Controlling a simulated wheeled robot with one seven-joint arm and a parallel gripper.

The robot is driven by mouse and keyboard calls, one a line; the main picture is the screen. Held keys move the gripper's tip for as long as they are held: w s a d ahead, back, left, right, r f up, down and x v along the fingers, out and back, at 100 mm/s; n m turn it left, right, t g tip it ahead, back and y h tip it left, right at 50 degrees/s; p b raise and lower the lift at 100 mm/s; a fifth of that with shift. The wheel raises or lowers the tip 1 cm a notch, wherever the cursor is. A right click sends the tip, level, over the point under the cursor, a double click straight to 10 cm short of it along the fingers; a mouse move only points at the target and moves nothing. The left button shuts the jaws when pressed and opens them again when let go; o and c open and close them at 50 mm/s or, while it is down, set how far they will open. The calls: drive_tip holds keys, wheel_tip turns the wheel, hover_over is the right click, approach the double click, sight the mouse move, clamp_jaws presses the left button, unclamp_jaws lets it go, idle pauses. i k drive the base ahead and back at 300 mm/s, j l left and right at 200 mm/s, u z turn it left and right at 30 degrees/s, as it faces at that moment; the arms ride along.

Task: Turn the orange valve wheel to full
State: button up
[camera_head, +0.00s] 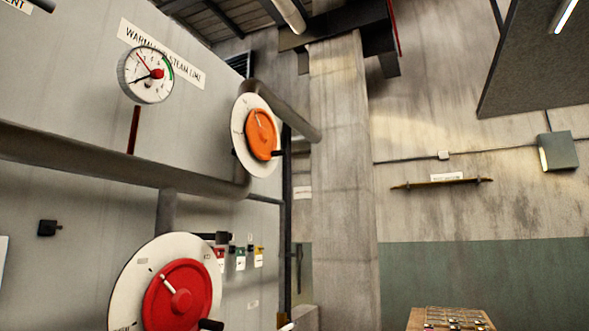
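The orange valve wheel (262,134) sits on a white round dial plate (241,146) at the end of the pipework, on the grey panel left of the concrete pillar. A light pointer mark shows on its upper part, and a dark handle sticks out at its right side. The dial lettering is too small to read. My gripper is not in view, and nothing touches the wheel.
A red wheel (176,297) on a larger white plate is lower left. A pressure gauge (146,75) hangs above the thick pipe (100,158). Small coloured tags (240,259) hang below the orange wheel. A wooden table (450,318) stands at lower right.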

sight(261, 135)
drive_tip(key=i+u, duration=0.15)
drive_tip(key=i, duration=0.25)
drive_tip(key=i+l+u, duration=0.15)
drive_tip(key=i, duration=0.2)
drive_tip(key=i+l+u, duration=0.15)
drive_tip(key=i, duration=0.6)
